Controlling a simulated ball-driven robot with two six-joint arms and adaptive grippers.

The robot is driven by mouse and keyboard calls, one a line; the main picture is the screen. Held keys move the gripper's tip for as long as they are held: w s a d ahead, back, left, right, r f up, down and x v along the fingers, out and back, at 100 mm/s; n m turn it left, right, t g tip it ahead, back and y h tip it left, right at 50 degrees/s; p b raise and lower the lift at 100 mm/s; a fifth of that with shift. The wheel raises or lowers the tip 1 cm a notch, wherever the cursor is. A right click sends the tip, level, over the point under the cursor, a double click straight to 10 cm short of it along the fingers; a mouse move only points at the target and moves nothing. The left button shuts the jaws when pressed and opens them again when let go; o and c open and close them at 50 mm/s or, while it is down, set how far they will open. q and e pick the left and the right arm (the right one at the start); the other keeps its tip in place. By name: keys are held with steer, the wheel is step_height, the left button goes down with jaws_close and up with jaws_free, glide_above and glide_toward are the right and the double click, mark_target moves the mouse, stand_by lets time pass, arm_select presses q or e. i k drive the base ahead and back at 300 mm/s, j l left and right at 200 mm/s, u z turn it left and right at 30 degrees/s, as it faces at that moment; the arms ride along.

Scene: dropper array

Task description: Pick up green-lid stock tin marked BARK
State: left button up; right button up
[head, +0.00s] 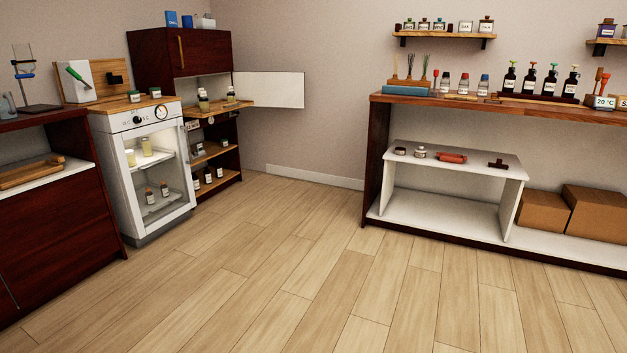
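Two small tins with white labels stand on the wooden top of the white cooler at the left. The right tin (155,92) appears to have a dark green lid, and the left tin (134,96) also looks dark-lidded. Their labels are too small to read, so I cannot tell which one, if either, is marked BARK. Neither of my grippers is in view.
The white cooler (128,160) has a glass door with jars inside. A dark red cabinet (180,52) with a fold-out shelf stands beside it. A workbench (480,103) with bottles is at the right. The wooden floor (250,260) is clear.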

mark_target(133, 96)
steer(key=i+l, duration=0.1)
steer(key=i, duration=1.95)
steer(key=i+l+u, duration=0.15)
steer(key=i+u, duration=0.3)
steer(key=i+l+u, duration=0.35)
steer(key=i+u, duration=0.15)
steer(key=i+l+u, duration=0.65)
steer(key=l+u, duration=0.3)
steer(key=l, duration=0.15)
steer(key=i+l+u, duration=0.2)
steer(key=l+u, duration=0.25)
steer(key=l, duration=0.2)
